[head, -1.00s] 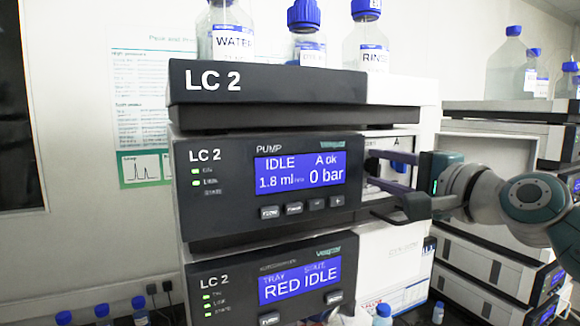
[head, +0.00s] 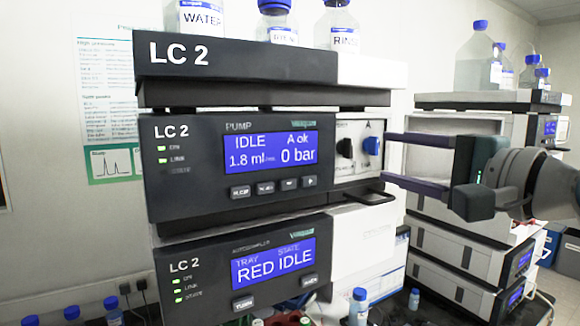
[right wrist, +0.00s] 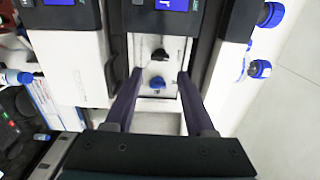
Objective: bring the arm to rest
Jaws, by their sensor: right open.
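My right gripper (head: 386,158) comes in from the right in the head view, with its two long fingers apart and nothing between them. Its fingertips are just right of the LC 2 pump module (head: 240,165). In the right wrist view, the open fingers (right wrist: 154,80) point at the pale valve panel, with a black knob (right wrist: 159,55) and a blue knob (right wrist: 157,83) in line with the gap. In the head view the black knob (head: 345,148) and blue knob (head: 371,146) both show clear of the fingers. My left gripper is not in view.
A second instrument stack (head: 470,235) stands at the right, behind my right arm. Bottles stand on the LC 2 stack, including WATER (head: 199,22) and RINSE (head: 338,28). Small blue-capped bottles (head: 358,308) stand low in front. A black loop handle (head: 370,196) sticks out below the knobs.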

